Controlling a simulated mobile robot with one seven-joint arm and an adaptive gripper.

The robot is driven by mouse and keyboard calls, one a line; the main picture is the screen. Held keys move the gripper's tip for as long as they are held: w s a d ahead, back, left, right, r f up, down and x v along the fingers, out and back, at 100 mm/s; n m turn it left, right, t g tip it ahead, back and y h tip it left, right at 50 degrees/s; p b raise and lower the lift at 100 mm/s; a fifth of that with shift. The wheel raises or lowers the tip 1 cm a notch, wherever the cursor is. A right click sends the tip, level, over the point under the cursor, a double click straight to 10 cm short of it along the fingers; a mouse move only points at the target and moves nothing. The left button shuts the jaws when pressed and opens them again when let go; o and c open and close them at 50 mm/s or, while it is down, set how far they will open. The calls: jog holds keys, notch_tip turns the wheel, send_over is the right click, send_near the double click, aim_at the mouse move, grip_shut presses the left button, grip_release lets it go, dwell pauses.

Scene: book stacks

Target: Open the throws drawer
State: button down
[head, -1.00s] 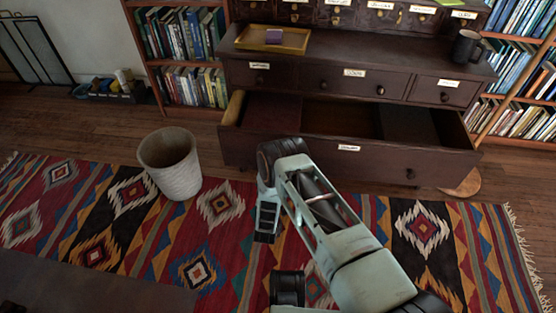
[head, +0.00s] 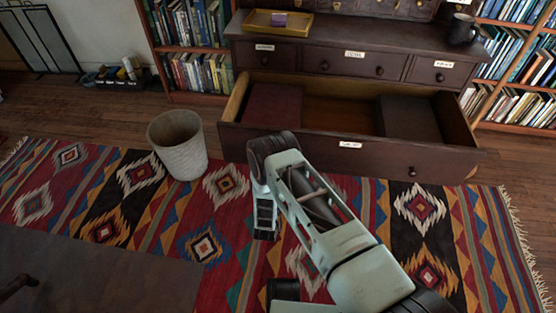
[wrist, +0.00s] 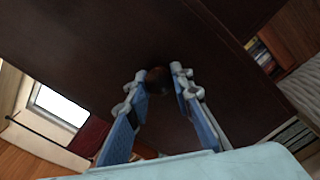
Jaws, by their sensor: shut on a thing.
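The wide bottom drawer (head: 350,158) of the dark wooden cabinet stands well out, its inside showing from above. Its front bears a white label (head: 350,145), too small to read surely. The right knob (head: 411,168) is free; the left part of the front is behind my arm. In the wrist view, my gripper (wrist: 157,76) has its two blue-grey fingers on either side of a dark round knob (wrist: 158,80) on the drawer front, and is shut on it.
Inside the drawer lie a dark red block (head: 273,108) and a dark grey one (head: 410,118). A woven bin (head: 180,148) stands on the patterned rug to the left. A tray (head: 278,24) and a mug (head: 462,30) stand on the cabinet ledge.

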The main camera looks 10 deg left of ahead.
jog(key=c, duration=1.7)
grip_release()
jog(key=shift+s, duration=0.1)
jog(key=s, duration=0.7)
jog(key=shift+s+a, duration=0.1)
jog(key=shift+s, duration=0.05)
